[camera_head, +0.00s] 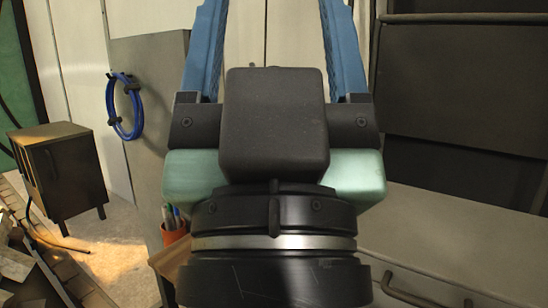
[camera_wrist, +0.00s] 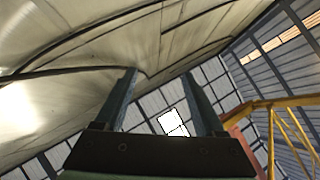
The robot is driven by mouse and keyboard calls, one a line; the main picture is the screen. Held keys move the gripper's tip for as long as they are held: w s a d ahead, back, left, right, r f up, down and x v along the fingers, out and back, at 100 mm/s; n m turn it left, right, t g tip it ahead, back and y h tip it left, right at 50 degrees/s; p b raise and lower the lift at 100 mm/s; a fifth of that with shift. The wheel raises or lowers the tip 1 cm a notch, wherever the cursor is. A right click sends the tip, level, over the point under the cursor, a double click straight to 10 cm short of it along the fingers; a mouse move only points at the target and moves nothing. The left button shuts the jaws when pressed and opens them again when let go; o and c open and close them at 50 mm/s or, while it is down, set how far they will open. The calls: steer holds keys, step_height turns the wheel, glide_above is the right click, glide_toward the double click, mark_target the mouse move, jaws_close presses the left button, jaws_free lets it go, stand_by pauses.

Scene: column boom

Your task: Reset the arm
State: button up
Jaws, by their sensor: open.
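My gripper (camera_head: 268,30) fills the middle of the head view, close to the camera and pointing up. Its two blue fingers stand wide apart and run toward the top edge, where their tips may be cut off. Nothing shows between them. In the wrist view my gripper (camera_wrist: 160,78) has both fingers apart and empty, aimed at a pale curved surface (camera_wrist: 70,60) and a high windowed wall. My gripper and wrist hide the centre of the head view.
A dark cabinet (camera_head: 62,170) stands on the floor at left. A blue coiled hose (camera_head: 124,106) hangs on a grey panel. An orange cup (camera_head: 174,233) with pens stands low beside my wrist. Dark panels (camera_head: 465,85) are at right. Yellow beams (camera_wrist: 285,120) show overhead.

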step_height(320, 180, up, 16)
steer(key=p, duration=1.3)
steer(key=shift+f, duration=0.15)
steer(key=shift+c, duration=0.2)
